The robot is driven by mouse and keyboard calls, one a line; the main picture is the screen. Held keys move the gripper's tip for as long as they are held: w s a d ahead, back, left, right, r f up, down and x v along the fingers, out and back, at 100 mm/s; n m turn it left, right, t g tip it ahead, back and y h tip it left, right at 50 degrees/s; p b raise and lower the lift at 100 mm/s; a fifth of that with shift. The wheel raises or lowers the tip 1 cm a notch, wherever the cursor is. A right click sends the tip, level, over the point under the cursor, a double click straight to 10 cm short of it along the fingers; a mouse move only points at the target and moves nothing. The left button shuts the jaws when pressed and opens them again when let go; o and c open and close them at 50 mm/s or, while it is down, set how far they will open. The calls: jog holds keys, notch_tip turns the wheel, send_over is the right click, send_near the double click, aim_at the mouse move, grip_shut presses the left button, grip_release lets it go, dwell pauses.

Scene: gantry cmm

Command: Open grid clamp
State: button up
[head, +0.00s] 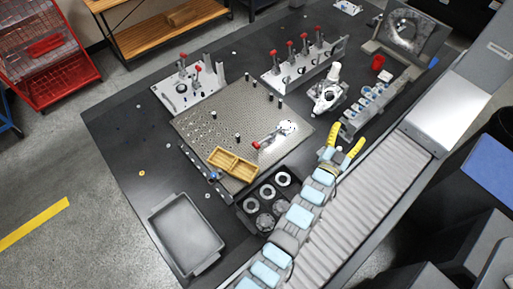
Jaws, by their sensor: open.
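The grid clamp (272,135) is a small silver toggle clamp with a red handle end. It is mounted on the right part of the perforated grid plate (190,121). Its handle lies low, with the red end pointing to the lower left. My gripper (346,131) has two yellow fingers spread apart with nothing between them. It is to the right of the clamp and the grid plate, clear of both. How the clamp's arm meets the plate is too small to tell.
A black tray of metal rings (247,205) and a grey bin (186,233) lie nearer. Red-handled fixtures (305,62) stand behind. A white part (328,92) and grey rack (370,107) are near my gripper.

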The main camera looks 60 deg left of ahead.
jog(key=a+f+g+h+b, duration=0.1)
jog(key=a+f+g+b, duration=0.3)
jog(key=a+f, duration=0.65)
jog(key=g+h+b, duration=0.8)
jog(key=g+b, duration=0.1)
jog(key=g, duration=0.1)
send_near(256, 144)
jog(key=shift+m, duration=0.4)
jog(key=shift+b+x, duration=0.3)
jog(key=shift+x, duration=1.85)
jog(key=shift+f, duration=0.35)
jog(key=b+x, duration=0.3)
jog(key=b, duration=0.1)
jog(key=shift+a+f+b, duration=0.1)
jog(key=shift+f+b, duration=0.15)
jog(key=shift+b, duration=0.15)
jog(key=b+x, duration=0.2)
jog(key=b, duration=0.1)
jog(key=shift+w+r, duration=0.1)
jog(key=shift+w, duration=0.05)
